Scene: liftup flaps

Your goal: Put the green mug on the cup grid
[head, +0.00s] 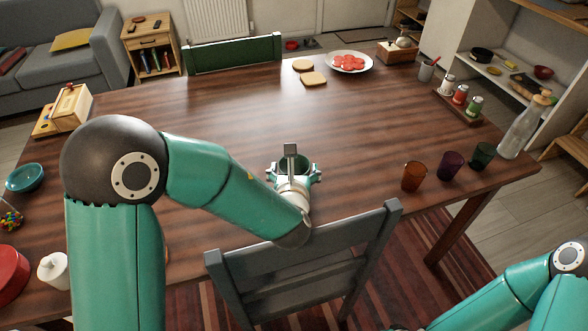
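My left gripper (291,160) is over the near middle of the wooden table, pointing away from me. A grey finger stands upright at its front. A dark green round shape (301,161) shows right at the fingers. It looks like the rim of the green mug, but the gripper covers most of it. I cannot tell whether the fingers are closed on it. I cannot make out a cup grid. My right arm comes in at the lower right, with its gripper out of view.
An orange glass (414,177), a purple glass (450,166) and a green glass (482,155) stand at the table's right, near a clear bottle (522,128). A grey chair (300,262) stands at the near edge. Toast (313,79) and a plate (335,64) lie at the back. The table's middle is clear.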

